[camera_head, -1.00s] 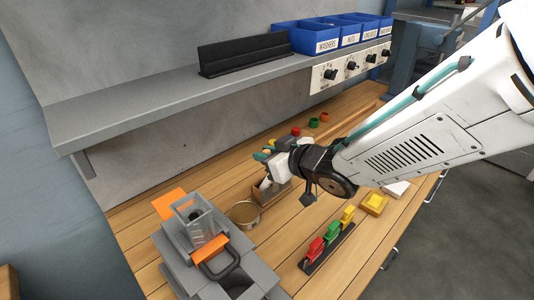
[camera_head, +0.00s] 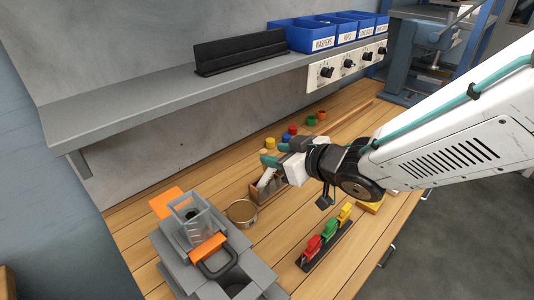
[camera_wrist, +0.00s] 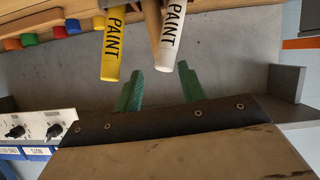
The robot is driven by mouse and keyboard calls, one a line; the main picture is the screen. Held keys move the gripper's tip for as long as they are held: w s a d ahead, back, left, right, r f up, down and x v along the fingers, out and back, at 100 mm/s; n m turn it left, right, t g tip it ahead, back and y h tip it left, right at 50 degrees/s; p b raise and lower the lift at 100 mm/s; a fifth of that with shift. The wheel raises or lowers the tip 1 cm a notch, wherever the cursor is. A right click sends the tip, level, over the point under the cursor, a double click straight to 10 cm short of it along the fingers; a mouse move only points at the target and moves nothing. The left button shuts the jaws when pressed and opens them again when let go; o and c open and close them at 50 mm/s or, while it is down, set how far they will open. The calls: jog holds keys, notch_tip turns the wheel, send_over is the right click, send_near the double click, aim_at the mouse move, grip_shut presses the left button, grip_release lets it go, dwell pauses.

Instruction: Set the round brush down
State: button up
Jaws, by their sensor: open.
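My gripper (camera_head: 275,154) is open and empty, above the bench beside a small wooden box (camera_head: 254,194). Its green fingers also show in the wrist view (camera_wrist: 158,90). A yellow paint marker (camera_wrist: 115,45) and a white paint marker (camera_wrist: 171,45) stand near the fingers, with nothing between the fingertips. A brown stick (camera_wrist: 152,20) shows between the markers; I cannot tell whether it is the round brush's handle. No bristles are clear in any view. My gripper hides part of the box.
A round tin (camera_head: 242,212) and a grey stand with an orange-handled caddy (camera_head: 207,247) are at the front left. A black rack of coloured clips (camera_head: 325,246) lies at the front. Several coloured caps (camera_head: 291,131) sit behind. A grey shelf (camera_head: 150,110) overhangs the bench.

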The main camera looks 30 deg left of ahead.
jog(key=shift+v, duration=1.5)
jog(key=shift+w, duration=0.1)
jog(key=w+d+r+m+t+h, duration=0.2)
jog(key=d+m+h, duration=0.15)
jog(key=d, duration=0.75)
jog(key=w+d+r+m+t+h, duration=0.1)
jog(key=w+d+r+m+h, duration=0.2)
jog(key=d, duration=0.8)
jog(key=w+d+m+t+h, duration=0.25)
jog(key=d+h, duration=0.25)
jog(key=d, duration=0.6)
jog(key=s+d+m+g, duration=0.2)
jog(key=s+d, duration=0.2)
jog(key=s, duration=0.3)
jog(key=s+d+m+g+h, duration=0.1)
jog(key=s+d+m+g, duration=0.1)
jog(key=s+d, duration=0.3)
jog(key=s+d+m+g, duration=0.2)
jog(key=s+d+g, duration=0.2)
jog(key=s, duration=0.7)
jog(key=shift+s+d+m, duration=0.2)
jog(key=shift+d+m, duration=0.1)
jog(key=shift+d, duration=0.05)
jog(key=shift+r+h, duration=0.1)
jog(key=shift+h, duration=0.15)
